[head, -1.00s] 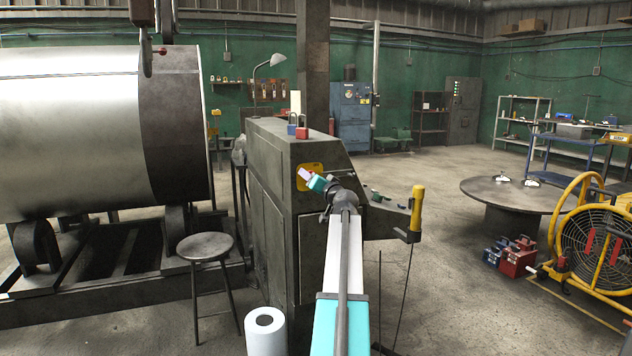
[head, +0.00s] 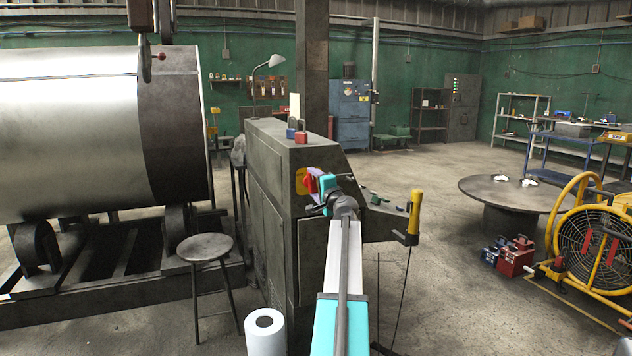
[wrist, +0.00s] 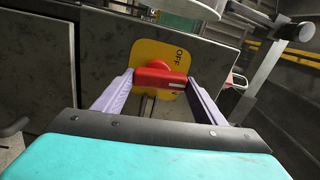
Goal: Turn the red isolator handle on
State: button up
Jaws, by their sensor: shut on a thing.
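The red isolator handle (wrist: 152,76) sits on a yellow plate (wrist: 163,54) with the word OFF on it. In the wrist view the handle lies crosswise between the two lilac fingers of my gripper (wrist: 160,80), which is shut on it. The lettering appears turned in this view. In the head view my gripper (head: 315,182) is against the front of the dark grey cabinet (head: 275,220), at the yellow plate (head: 300,181). The handle is mostly hidden there by the gripper.
A blue padlock (head: 291,133) and a red one (head: 302,137) stand on the cabinet top. A yellow-handled lever (head: 415,212) rises right of my arm. A stool (head: 205,248) and a white roll (head: 265,333) stand at left.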

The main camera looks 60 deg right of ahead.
jog(key=shift+s+d+f+m, duration=0.1)
jog(key=shift+s+f+m, duration=0.1)
jog(key=shift+m, duration=0.4)
jog(key=o, duration=1)
jog(key=shift+o, duration=0.2)
jog(key=shift+r, duration=0.1)
jog(key=v, duration=1.4)
jog(key=shift+w+r, duration=0.1)
jog(key=shift+w, duration=0.15)
